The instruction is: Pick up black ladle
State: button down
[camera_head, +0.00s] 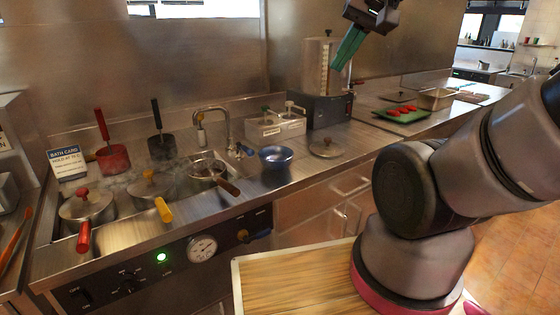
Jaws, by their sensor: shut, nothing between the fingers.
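The black ladle (161,147) is at the back of the steaming bain-marie counter on the left, with its handle pointing up. Its dark bowl rests low near the back wall, right of a similar red one. My gripper (339,62) is high at the top of the view, right of the centre. Its green fingers are shut with nothing between them. It is well to the right of the ladle and far above the counter.
Beside the black ladle stands a red ladle (112,158). Lidded pots (86,206) with red and yellow handles sit in front. A faucet (224,124), a blue bowl (276,156) and a clear-sided dispenser (322,75) lie between the ladle and my gripper.

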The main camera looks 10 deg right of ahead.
aim_at(154, 100)
jog(key=i+j+u, duration=0.2)
jog(key=u, duration=0.2)
jog(key=i+j+u, duration=0.1)
jog(key=i+u, duration=0.25)
jog(key=i, duration=0.05)
